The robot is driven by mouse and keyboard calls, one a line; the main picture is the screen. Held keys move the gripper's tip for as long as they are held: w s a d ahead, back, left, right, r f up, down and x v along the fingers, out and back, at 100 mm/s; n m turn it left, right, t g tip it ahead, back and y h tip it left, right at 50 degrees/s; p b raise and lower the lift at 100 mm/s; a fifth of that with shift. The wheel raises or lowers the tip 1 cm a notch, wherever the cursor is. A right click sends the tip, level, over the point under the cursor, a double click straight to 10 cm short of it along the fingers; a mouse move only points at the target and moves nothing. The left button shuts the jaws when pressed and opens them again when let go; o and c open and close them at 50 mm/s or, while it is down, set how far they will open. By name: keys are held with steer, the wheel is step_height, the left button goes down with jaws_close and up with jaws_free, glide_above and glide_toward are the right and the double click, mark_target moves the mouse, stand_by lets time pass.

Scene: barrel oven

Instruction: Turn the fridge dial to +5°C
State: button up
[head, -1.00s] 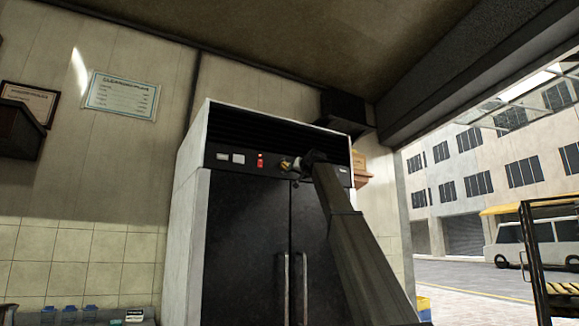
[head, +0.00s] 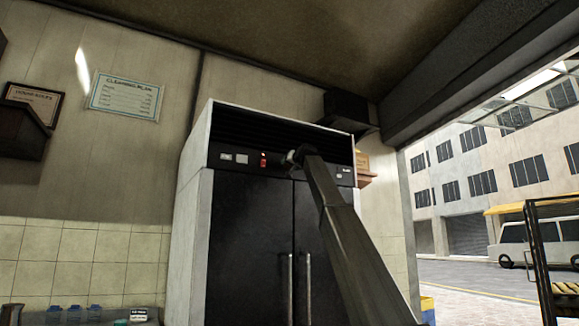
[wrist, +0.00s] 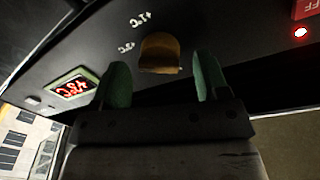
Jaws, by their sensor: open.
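The fridge (head: 248,220) is a tall dark two-door cabinet with a black control panel at its top. In the wrist view the dial (wrist: 160,53) is a brownish-orange knob on that panel. Small white marks (wrist: 134,32) stand beside it, too blurred to read surely. My gripper (wrist: 160,66) is open, with one green finger on each side of the dial and visible gaps between. Its tips are close to the panel; I cannot tell whether they touch it. In the head view my gripper (head: 293,158) is at the panel and hides the dial.
A red-digit display (wrist: 72,88) is on the panel in the wrist view, left of the dial. A lit red switch (head: 263,159) is left of my gripper in the head view. Two long door handles (head: 299,285) hang below. A dark box (head: 347,107) is mounted right of the fridge.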

steer(key=shift+w+a, duration=0.35)
steer(key=shift+w, duration=0.25)
steer(key=c, duration=0.9)
steer(key=n+y, duration=0.1)
steer(key=n, duration=1.1)
steer(key=shift+s+f, duration=0.1)
steer(key=shift+f, duration=0.05)
steer(key=o, duration=0.9)
